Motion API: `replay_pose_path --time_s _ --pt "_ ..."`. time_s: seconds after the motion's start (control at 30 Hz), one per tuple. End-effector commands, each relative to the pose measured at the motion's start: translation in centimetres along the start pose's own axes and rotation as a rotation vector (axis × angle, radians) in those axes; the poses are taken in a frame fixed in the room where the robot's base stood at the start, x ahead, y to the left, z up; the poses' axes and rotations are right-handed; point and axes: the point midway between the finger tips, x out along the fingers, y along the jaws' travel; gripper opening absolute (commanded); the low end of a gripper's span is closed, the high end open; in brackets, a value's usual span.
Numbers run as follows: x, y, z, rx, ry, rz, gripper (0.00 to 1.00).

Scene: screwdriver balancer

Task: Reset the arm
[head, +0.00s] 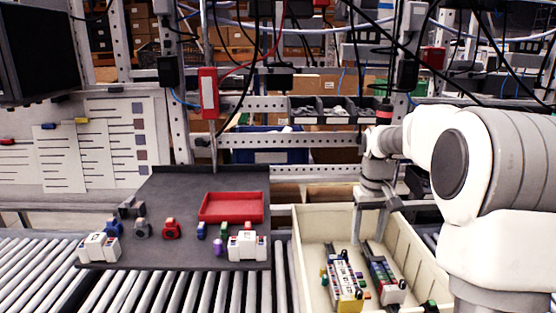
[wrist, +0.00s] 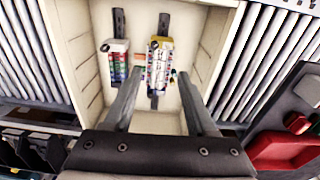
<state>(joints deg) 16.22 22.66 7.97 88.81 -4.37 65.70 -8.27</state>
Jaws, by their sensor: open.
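My gripper (head: 369,238) hangs pointing down over the cream bin at the right. Its two fingers are spread and nothing is between them; in the wrist view the open fingers (wrist: 160,74) point into the bin. A yellow and white assembly with small coloured parts (head: 344,284) lies in the bin, and it also shows in the wrist view (wrist: 159,57). Beside it is a second assembly with coloured parts (head: 385,279), seen at the left in the wrist view (wrist: 118,62). I cannot tell exactly how high the fingertips are above them.
The cream bin (head: 304,262) has raised walls around my gripper. Left of it, a dark board (head: 180,195) holds a red tray (head: 232,207) and several small parts. A red device (head: 208,93) hangs from the frame. Cables hang above; rollers (head: 40,270) run along the front.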

Motion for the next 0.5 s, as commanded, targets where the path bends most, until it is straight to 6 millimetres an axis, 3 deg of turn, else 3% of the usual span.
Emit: replay_pose_path --time_s 0.03,0.2,0.5 --pt "-1.6 -0.8 1.1 -0.005 0.023 0.01 0.57" --pt "-5.0 -2.9 4.9 -0.006 0.087 0.032 0.57" --pt "-8.8 -5.9 12.5 0.0 0.206 0.045 0.57"
